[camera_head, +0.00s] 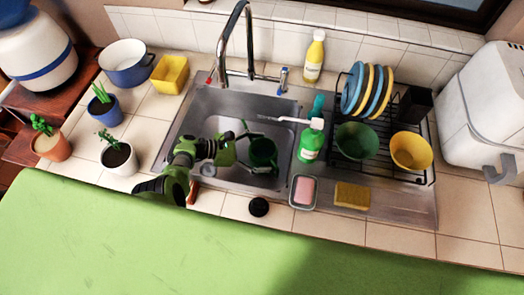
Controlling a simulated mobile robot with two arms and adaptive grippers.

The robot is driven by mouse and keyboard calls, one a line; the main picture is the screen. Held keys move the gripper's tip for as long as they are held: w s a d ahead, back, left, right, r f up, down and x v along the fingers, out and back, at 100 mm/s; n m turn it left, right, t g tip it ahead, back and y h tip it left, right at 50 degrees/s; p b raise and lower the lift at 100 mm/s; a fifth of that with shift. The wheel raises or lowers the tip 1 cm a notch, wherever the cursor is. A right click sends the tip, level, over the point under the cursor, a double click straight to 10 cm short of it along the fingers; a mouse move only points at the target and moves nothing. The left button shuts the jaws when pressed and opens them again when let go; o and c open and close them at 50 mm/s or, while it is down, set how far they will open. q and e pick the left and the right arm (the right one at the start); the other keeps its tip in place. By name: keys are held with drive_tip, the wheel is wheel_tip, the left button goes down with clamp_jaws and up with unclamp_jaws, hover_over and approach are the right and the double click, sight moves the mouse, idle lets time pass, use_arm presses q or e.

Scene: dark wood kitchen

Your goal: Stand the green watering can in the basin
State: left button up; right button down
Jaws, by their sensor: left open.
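The dark green watering can (263,153) is inside the metal sink basin (205,115), toward its right front part. It looks roughly upright, but its base is hard to see. My left gripper (246,148) reaches over the basin's front edge from the left. It is open, with its fingers just left of the can; I cannot tell whether they touch it. Part of the can's left side is hidden or blends with the fingers. My right gripper is not in view.
The faucet (222,45) arches over the basin's back. A green soap bottle (311,143) and a dish rack (425,178) with plates and bowls stand right of the basin. Potted plants stand left.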

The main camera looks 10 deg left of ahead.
sight(250, 150)
use_arm(q)
drive_tip(key=shift+r, duration=0.25)
drive_tip(key=p+v, duration=0.1)
drive_tip(key=v, duration=0.6)
drive_tip(key=shift+a, duration=0.2)
